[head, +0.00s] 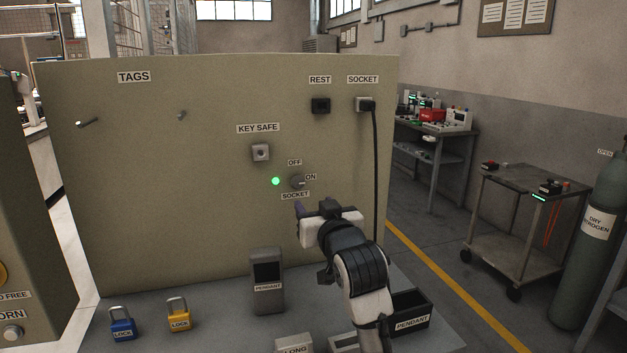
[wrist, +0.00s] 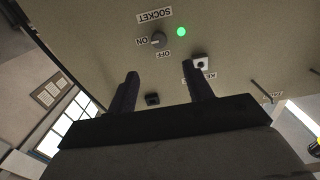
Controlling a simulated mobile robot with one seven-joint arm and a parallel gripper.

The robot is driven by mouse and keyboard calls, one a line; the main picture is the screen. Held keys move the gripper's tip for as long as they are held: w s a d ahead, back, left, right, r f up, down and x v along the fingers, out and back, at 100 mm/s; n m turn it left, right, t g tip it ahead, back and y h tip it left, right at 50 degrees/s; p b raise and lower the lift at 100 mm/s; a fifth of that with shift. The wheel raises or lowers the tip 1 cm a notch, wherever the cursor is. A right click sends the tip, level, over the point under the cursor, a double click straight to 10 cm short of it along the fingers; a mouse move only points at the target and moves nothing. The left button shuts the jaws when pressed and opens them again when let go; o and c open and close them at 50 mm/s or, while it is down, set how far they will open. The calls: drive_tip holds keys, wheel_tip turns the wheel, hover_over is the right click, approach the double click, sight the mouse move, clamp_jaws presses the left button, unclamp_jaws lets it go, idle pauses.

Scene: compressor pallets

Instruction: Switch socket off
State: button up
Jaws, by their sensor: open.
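The socket switch (head: 298,183) is a small round grey knob on the upright beige panel, with OFF above it, ON to its right and SOCKET below. Its pointer seems turned toward ON. A green light (head: 275,181) glows just left of it. In the wrist view the knob (wrist: 158,40) and the lit green light (wrist: 181,32) show upside down beyond the fingertips. My gripper (head: 299,207) is just below the switch, apart from it. The wrist view shows its two dark fingers (wrist: 160,69) spread and empty. One finger is mostly hidden in the head view.
The key safe (head: 261,152) is up left of the switch. A black plug (head: 366,104) sits in the socket, its cable hanging down the panel's right side.

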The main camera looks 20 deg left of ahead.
sight(298, 182)
drive_tip(key=p+x, duration=0.4)
drive_tip(key=x, duration=0.8)
drive_tip(key=shift+w+a, duration=0.1)
drive_tip(key=shift+w, duration=0.1)
drive_tip(key=shift+w+a, duration=0.35)
drive_tip(key=shift+w, duration=0.15)
drive_tip(key=shift+c, duration=0.4)
drive_tip(key=c, duration=0.9)
drive_tip(key=shift+o, duration=0.2)
